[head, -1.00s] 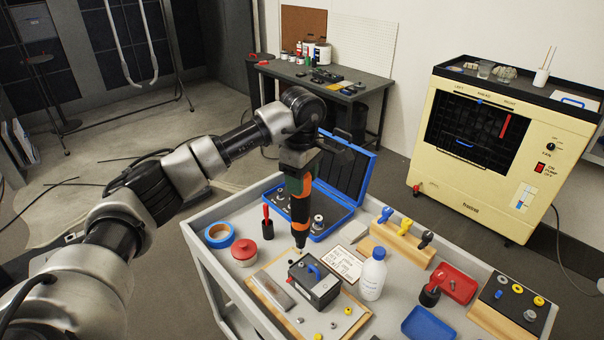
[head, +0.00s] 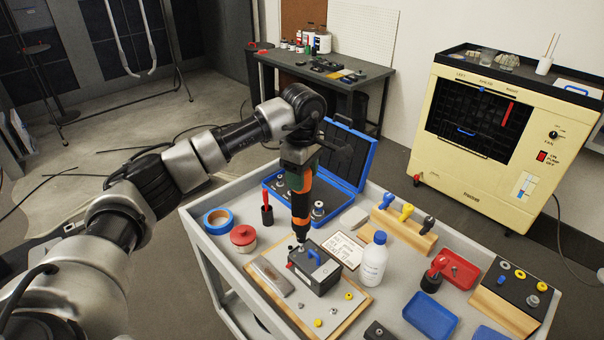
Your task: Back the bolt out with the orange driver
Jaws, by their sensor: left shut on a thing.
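My left gripper (head: 300,158) is shut on the orange driver (head: 301,203), an orange, green and black tool held upright with its tip down. The tip ends at the back left edge of a dark grey block (head: 318,279) with a blue handle-like part on top. I cannot tell whether the tip touches the block. The bolt cannot be made out; the tip and block edge may hide it. The block sits on a wooden-edged board (head: 338,325) on the grey cart. My right gripper is not in view.
An open blue case (head: 343,165) stands close behind the driver. A white bottle (head: 374,258) is right of the block. A red jar (head: 243,238) and blue tape roll (head: 218,221) are at left. Red (head: 460,270) and blue (head: 430,316) trays lie at right.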

